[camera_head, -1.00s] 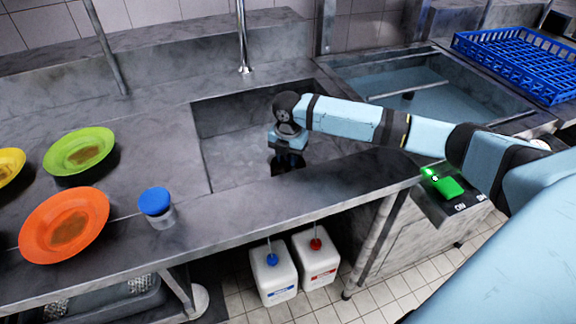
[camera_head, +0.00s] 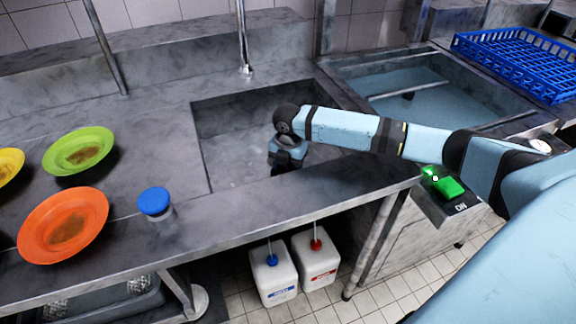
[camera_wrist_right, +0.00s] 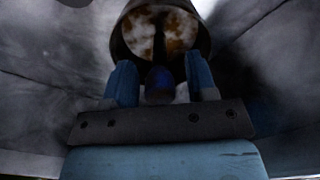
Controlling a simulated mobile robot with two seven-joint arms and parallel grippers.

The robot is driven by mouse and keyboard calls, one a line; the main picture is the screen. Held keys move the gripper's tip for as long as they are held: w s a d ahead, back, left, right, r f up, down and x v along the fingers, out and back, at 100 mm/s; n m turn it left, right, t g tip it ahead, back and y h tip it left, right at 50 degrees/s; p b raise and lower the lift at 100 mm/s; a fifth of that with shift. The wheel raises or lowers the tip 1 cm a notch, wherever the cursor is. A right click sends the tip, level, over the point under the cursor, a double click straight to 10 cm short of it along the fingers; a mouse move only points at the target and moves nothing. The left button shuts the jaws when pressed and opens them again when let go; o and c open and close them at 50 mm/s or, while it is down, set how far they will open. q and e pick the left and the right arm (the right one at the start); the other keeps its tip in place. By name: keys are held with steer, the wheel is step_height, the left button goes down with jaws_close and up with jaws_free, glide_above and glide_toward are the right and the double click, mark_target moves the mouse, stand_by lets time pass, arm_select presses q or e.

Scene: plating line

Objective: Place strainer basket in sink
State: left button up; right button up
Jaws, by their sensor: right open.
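My right gripper (camera_head: 286,160) is low inside the empty-looking sink basin (camera_head: 230,165), near its front wall. In the right wrist view, its two blue fingers (camera_wrist_right: 161,80) are apart. Just beyond them is a dark round strainer basket (camera_wrist_right: 118,42) with brown and white mottled contents and a dark upright bar. A dark bluish knob (camera_wrist_right: 160,85) shows between the fingers; I cannot tell whether they touch it. The basket is hidden in the head view. My left gripper is not in view.
An orange plate (camera_head: 35,222), a green plate (camera_head: 60,160) and a blue-lidded jar (camera_head: 154,201) stand on the left counter. A water-filled basin (camera_head: 440,105) and blue rack (camera_head: 520,60) are right. A tap (camera_head: 245,70) hangs behind the sink.

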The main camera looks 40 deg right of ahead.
step_height(320, 180, up, 12)
steer(key=p, duration=0.1)
steer(key=shift+r, duration=0.15)
stand_by(0.6)
